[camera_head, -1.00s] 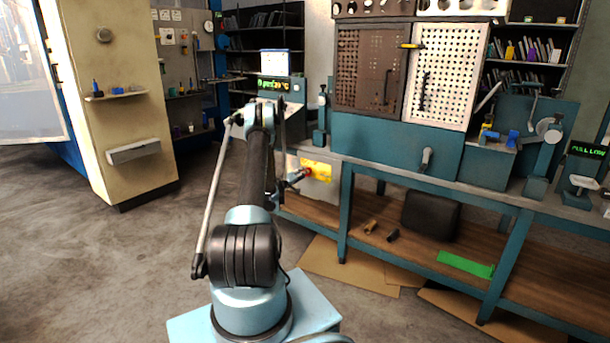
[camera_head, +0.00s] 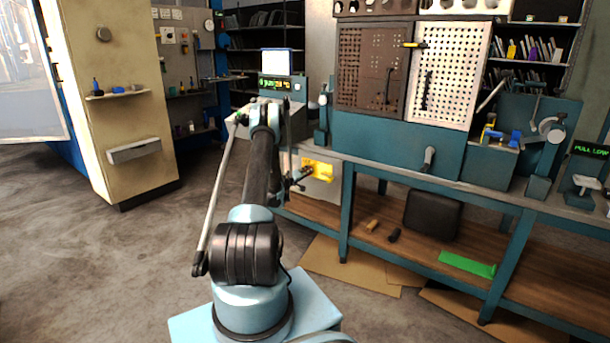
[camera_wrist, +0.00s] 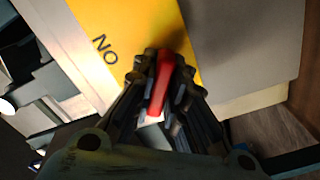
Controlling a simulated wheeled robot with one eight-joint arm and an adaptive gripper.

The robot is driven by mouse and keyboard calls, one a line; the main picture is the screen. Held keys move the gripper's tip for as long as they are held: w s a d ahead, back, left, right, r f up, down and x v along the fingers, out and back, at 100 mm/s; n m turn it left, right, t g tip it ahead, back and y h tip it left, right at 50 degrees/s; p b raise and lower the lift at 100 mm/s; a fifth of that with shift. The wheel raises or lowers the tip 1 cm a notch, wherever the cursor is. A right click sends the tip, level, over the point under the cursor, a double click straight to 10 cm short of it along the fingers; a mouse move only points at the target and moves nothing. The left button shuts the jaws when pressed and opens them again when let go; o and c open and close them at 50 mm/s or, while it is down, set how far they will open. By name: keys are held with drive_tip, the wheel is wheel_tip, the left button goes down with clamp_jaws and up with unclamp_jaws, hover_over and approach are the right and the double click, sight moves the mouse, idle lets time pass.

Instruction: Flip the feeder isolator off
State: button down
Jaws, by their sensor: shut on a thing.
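The feeder isolator is a yellow plate (camera_wrist: 125,35) with a red handle (camera_wrist: 160,88), seen in the wrist view. Part of a word on the plate shows as tilted letters, "NO" or an upside-down "ON". My gripper (camera_wrist: 165,68) is shut on the red handle, with a finger on each side of it. The handle's pivot is hidden by the fingers. In the head view the yellow plate (camera_head: 319,169) sits on a grey box under the left end of the bench. My gripper (camera_head: 303,178) is at its left edge there, and the red handle is hidden.
The teal bench (camera_head: 346,215) stands just right of the plate, with a wooden lower shelf. A grey console with a lit display (camera_head: 275,84) stands behind my arm. Cardboard (camera_head: 345,262) lies on the floor. The floor at left is open.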

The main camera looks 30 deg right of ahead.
drive_tip(key=n, duration=0.3)
drive_tip(key=shift+a+f, duration=0.1)
drive_tip(key=shift+a+f+n, duration=0.1)
drive_tip(key=shift+n, duration=1.9)
drive_tip(key=shift+w, duration=0.1)
drive_tip(key=c, duration=1.6)
unclamp_jaws()
drive_tip(key=v, duration=1.2)
